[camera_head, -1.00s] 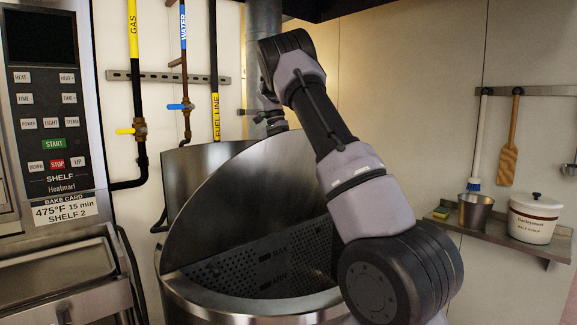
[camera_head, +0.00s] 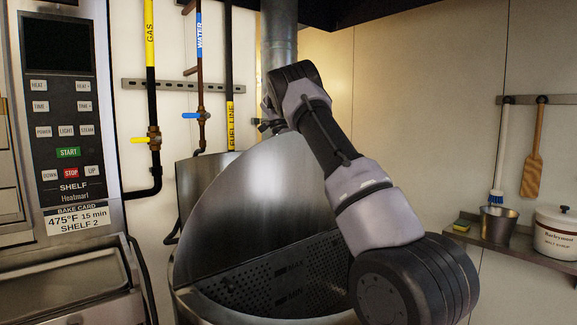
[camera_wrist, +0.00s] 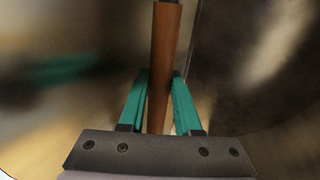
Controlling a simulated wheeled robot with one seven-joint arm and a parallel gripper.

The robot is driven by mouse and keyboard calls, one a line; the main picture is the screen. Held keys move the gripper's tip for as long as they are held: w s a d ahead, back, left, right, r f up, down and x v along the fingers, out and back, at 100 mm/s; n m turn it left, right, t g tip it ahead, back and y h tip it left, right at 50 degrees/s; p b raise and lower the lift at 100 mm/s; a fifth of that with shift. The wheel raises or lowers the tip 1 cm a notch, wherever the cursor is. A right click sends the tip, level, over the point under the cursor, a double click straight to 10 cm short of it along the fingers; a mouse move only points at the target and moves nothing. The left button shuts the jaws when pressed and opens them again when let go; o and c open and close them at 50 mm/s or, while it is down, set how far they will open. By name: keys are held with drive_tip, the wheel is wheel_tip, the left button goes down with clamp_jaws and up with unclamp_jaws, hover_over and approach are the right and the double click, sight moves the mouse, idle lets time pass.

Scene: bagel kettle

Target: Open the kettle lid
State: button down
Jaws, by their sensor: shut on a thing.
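The steel kettle (camera_head: 200,305) stands at the lower middle of the head view. Its round lid (camera_head: 265,190) is raised and tilted steeply, and the opening below shows a perforated panel (camera_head: 290,285). In the wrist view my gripper (camera_wrist: 161,80) has its green fingers closed on both sides of a brown, wood-like handle (camera_wrist: 164,45), with the blurred metal lid surface (camera_wrist: 225,60) behind it. In the head view my arm reaches over the kettle's right side, and the fingers cannot be made out there.
An oven with a control panel (camera_head: 65,130) stands on the left. Gas (camera_head: 149,60) and water (camera_head: 199,60) pipes run down the wall behind. A shelf (camera_head: 515,245) on the right holds a metal pot (camera_head: 498,225) and a white crock (camera_head: 562,235).

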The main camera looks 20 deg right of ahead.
drive_tip(key=c, duration=0.6)
unclamp_jaws()
drive_tip(key=shift+a+f, duration=0.15)
drive_tip(key=shift+w+r, duration=0.1)
drive_tip(key=shift+r, duration=0.2)
drive_tip(key=shift+v, duration=3.45)
